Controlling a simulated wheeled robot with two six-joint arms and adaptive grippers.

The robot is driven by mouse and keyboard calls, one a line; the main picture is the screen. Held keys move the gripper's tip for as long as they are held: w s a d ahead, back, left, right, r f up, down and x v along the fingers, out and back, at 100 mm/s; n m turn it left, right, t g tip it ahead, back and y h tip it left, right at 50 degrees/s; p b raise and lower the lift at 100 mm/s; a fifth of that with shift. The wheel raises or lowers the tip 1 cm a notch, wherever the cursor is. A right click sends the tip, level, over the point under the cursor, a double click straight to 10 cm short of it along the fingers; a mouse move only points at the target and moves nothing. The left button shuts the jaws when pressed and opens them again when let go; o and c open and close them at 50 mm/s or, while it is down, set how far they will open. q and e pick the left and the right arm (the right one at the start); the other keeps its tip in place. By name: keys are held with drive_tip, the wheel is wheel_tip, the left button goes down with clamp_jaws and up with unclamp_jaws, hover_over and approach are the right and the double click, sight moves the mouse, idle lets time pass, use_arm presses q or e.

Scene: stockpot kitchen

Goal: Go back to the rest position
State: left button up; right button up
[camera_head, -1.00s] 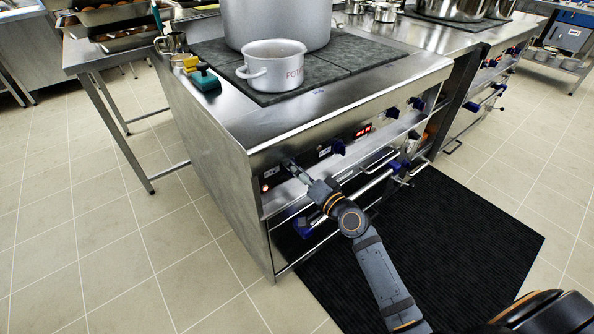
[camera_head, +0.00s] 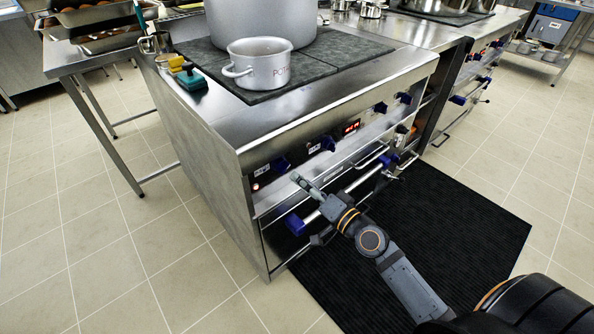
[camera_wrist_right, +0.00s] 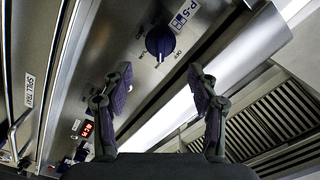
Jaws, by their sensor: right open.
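My right gripper (camera_head: 300,181) is in front of the stove's front panel, just below the row of blue knobs. In the right wrist view the same gripper (camera_wrist_right: 161,92) has its two fingers spread, with nothing between them. A dark blue knob (camera_wrist_right: 159,42) shows beyond the fingertips, apart from them, beside a "P-5" label. In the head view a blue knob (camera_head: 281,164) sits on the panel near the gripper. My left gripper is not in view.
The stove (camera_head: 215,180) carries a large stockpot (camera_head: 262,20) and a smaller pot (camera_head: 263,62) on top. A front rail (camera_head: 350,187) runs below the panel. A black mat (camera_head: 430,230) covers the floor; tiles at left are clear.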

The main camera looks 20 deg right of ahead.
drive_tip(key=shift+f, duration=0.1)
drive_tip(key=s+f+n+g+h, duration=0.15)
drive_tip(key=s+f+g, duration=0.25)
drive_tip(key=f, duration=0.6)
drive_tip(key=s+f+n+g+h, duration=0.1)
drive_tip(key=s+f+n+g, duration=0.25)
drive_tip(key=f, duration=0.55)
drive_tip(key=s+f+n+g+h, duration=0.1)
drive_tip(key=s+f+g, duration=0.3)
drive_tip(key=f, duration=0.6)
drive_tip(key=s+d+f+n+g+h, duration=0.1)
drive_tip(key=s+d+f+g+h, duration=0.25)
drive_tip(key=s+f, duration=0.55)
use_arm(q)
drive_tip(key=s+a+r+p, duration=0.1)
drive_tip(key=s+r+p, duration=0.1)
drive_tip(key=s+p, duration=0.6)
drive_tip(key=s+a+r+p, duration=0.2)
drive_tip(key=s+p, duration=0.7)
drive_tip(key=p, duration=0.7)
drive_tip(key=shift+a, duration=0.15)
use_arm(e)
drive_tip(key=s+d+r, duration=0.2)
drive_tip(key=s+r, duration=0.1)
drive_tip(key=s, duration=0.7)
drive_tip(key=s+d+r, duration=0.2)
drive_tip(key=s, duration=0.8)
drive_tip(key=shift+s+d+r+g, duration=0.15)
drive_tip(key=shift+d+r+g, duration=0.15)
drive_tip(key=shift+r+g, duration=0.1)
